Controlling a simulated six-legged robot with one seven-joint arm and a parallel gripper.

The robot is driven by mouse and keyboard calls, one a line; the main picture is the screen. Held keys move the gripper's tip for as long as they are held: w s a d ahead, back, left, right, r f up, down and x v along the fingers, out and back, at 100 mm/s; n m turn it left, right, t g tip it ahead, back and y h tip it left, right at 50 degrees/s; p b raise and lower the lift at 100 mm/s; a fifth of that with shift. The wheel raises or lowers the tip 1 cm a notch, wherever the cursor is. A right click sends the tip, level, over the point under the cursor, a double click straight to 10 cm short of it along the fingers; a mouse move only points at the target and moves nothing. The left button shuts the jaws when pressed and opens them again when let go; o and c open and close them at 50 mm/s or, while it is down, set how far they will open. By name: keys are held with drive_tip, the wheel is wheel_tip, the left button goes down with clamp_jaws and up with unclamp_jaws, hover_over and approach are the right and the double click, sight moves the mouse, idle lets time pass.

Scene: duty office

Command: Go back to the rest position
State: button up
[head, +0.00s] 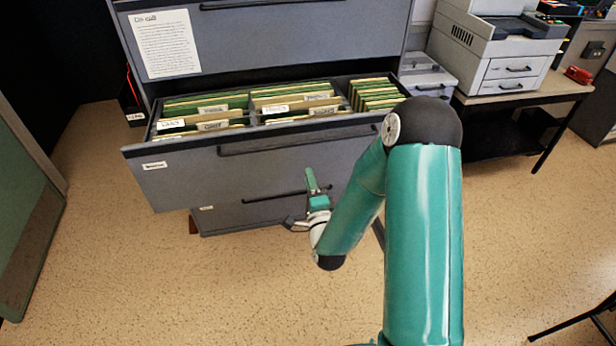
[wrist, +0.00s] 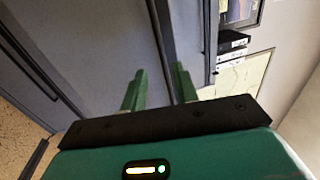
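My gripper (head: 312,181) is in front of the grey filing cabinet, near the front of its lower drawers. In the wrist view its two green fingers (wrist: 160,86) stand apart with nothing seen held between them. The open drawer (head: 153,182) is pulled out and holds several green and tan folders (head: 290,105) with white labels. A closed drawer (head: 235,217) with a dark handle lies below it. My arm is bent and reaches forward from the lower right of the head view.
A printer (head: 495,50) stands on a table (head: 545,90) at the right. A green panel (head: 25,200) is at the left edge. A dark chair or stand leg (head: 575,318) shows at lower right. The speckled floor (head: 190,290) in front is clear.

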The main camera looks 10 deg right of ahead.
wheel_tip(320, 180, up, 12)
drive_tip(key=s+f+n+g, duration=0.1)
drive_tip(key=s+n+g, duration=0.2)
drive_tip(key=n+g, duration=0.6)
drive_tip(key=s+r+n+g, duration=0.2)
drive_tip(key=s+r+n, duration=0.2)
drive_tip(key=s, duration=0.8)
drive_tip(key=s+r+n+g, duration=0.3)
drive_tip(key=s+r+n, duration=0.1)
drive_tip(key=s, duration=0.9)
drive_tip(key=shift+s+d+r+n+g, duration=0.3)
drive_tip(key=shift+n, duration=0.2)
drive_tip(key=shift+w, duration=0.1)
idle(2.5)
